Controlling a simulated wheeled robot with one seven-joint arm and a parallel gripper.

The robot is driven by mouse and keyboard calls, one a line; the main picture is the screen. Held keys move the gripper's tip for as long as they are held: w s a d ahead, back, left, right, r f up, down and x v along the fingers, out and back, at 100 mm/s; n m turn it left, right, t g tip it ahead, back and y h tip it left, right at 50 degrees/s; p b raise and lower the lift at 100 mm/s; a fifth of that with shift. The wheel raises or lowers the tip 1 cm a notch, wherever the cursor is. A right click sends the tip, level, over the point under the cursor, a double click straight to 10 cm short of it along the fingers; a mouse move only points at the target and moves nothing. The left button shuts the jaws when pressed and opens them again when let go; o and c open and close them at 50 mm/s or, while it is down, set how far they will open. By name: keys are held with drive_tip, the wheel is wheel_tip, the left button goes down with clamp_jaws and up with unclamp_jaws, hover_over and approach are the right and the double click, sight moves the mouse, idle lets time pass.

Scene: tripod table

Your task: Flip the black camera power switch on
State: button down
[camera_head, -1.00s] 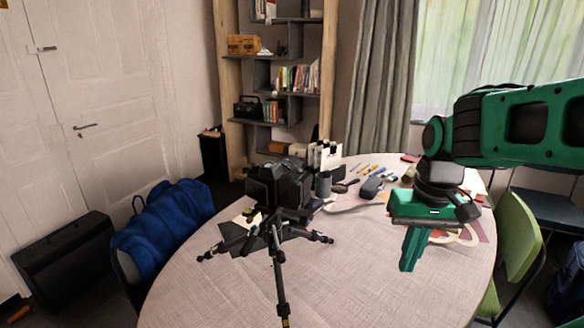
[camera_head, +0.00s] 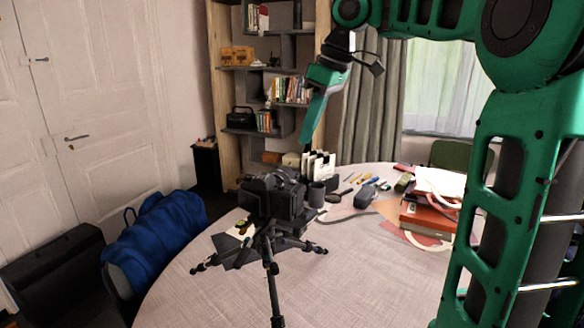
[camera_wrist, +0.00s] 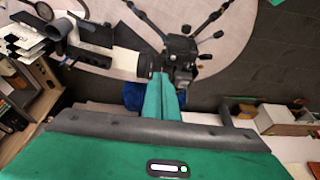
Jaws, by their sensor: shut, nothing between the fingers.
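The black camera (camera_head: 272,193) sits on a tripod (camera_head: 270,262) that stands on the table (camera_head: 350,285). My gripper (camera_head: 308,143) is shut and empty. In the head view it appears above the camera and a little to its right, fingers pointing down, apart from the camera. In the wrist view the camera (camera_wrist: 181,52) lies just beyond the tips of my closed green fingers (camera_wrist: 163,80), with the tripod legs spread behind it. The power switch is too small to make out in either view.
A mug (camera_head: 316,195), a white holder (camera_head: 319,164) and small tools lie behind the camera. Red boxes (camera_head: 428,215) with papers are at the right. A blue bag (camera_head: 155,240) is at the left.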

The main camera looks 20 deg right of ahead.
sight(297, 178)
idle(0.4)
drive_tip(key=x, duration=1)
drive_tip(key=shift+d, duration=0.15)
idle(0.4)
